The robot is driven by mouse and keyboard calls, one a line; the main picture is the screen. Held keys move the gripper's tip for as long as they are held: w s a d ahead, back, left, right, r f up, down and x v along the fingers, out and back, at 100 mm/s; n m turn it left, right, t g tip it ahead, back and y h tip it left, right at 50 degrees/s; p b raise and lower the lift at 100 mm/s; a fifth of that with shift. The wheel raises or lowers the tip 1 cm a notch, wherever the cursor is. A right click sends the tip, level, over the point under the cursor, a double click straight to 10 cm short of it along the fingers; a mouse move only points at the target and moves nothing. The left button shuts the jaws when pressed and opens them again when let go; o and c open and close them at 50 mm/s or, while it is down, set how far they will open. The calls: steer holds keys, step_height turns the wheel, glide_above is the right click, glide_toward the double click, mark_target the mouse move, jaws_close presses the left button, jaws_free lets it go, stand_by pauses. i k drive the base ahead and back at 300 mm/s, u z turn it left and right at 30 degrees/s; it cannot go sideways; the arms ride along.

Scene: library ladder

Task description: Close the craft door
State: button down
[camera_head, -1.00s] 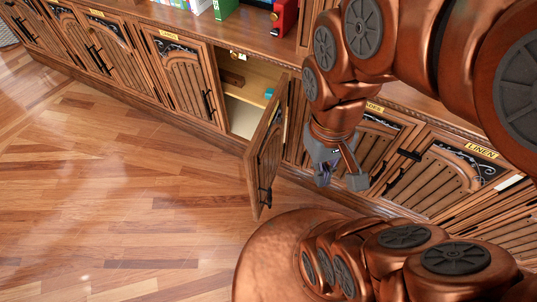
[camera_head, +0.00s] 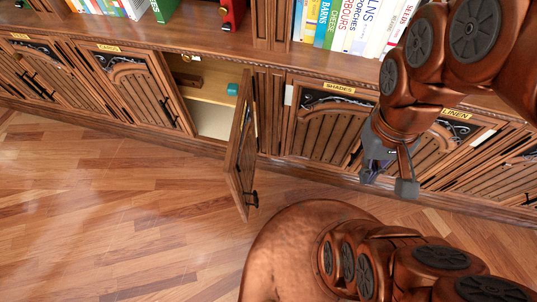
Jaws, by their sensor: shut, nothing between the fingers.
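One cabinet door stands swung out from its opening (camera_head: 207,120), nearly edge-on to me. I take this open door (camera_head: 240,150) as the craft door; its own label cannot be read. It is carved wood with a dark handle (camera_head: 251,199) low on its outer face, near the free edge. Inside the opening are pale shelves and a small teal item (camera_head: 233,89). My gripper (camera_head: 388,182) hangs well to the right of the door, in front of the cabinets. It is shut, holds nothing and touches neither door nor handle.
Books (camera_head: 345,25) and a red object (camera_head: 232,14) stand on the ledge above. The wooden floor (camera_head: 110,220) is clear to the left of the door.

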mark_target(238, 170)
steer(key=z, duration=0.15)
steer(key=k, duration=0.95)
steer(key=u, duration=1.65)
